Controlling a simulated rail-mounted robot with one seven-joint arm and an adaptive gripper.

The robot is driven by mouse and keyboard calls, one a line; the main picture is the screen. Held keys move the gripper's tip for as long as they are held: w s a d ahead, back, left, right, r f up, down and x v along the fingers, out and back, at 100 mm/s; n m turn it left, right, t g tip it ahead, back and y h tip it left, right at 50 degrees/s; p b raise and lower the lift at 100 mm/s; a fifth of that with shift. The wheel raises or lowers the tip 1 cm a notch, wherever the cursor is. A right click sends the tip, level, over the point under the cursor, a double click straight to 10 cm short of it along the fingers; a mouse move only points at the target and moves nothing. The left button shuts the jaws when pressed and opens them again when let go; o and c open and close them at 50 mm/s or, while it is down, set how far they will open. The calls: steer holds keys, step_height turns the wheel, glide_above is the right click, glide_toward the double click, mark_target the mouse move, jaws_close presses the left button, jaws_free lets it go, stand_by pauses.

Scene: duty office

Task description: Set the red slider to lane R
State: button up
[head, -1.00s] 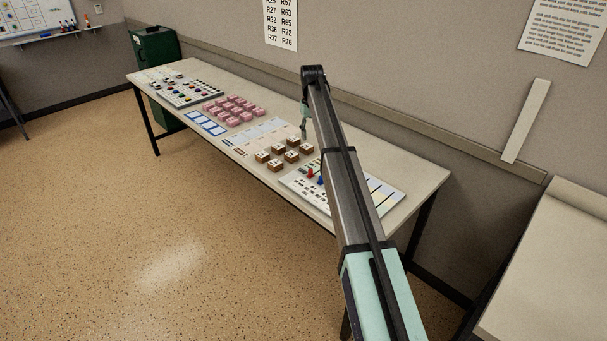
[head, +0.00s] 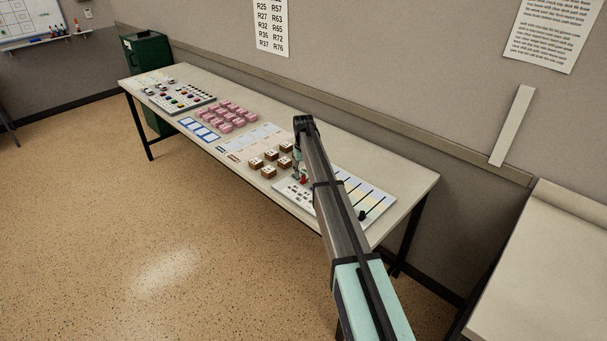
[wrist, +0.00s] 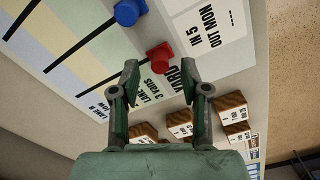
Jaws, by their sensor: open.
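The red slider knob (wrist: 160,55) shows in the wrist view at the lower end of a dark slot, beside the printed word YARD. It lies just beyond and between the fingertips of my gripper (wrist: 160,76), which is open with nothing between its fingers. The slider board (wrist: 88,72) has coloured bands; a LANE R label is printed at its lower left edge, away from the red knob. In the head view, my gripper (head: 297,173) is low over the board (head: 378,190), close to the red knob (head: 303,181). My arm hides part of the board.
A blue slider knob (wrist: 128,12) stands close to the red one. Brown-sided blocks (head: 270,172) sit beside the board, near my gripper. Pink blocks (head: 238,124) and a button panel (head: 183,98) are farther along the table. A dark knob (head: 361,215) is at the board's near right.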

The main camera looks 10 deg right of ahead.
mark_target(304, 179)
steer(key=shift+f, duration=1.15)
jaws_close()
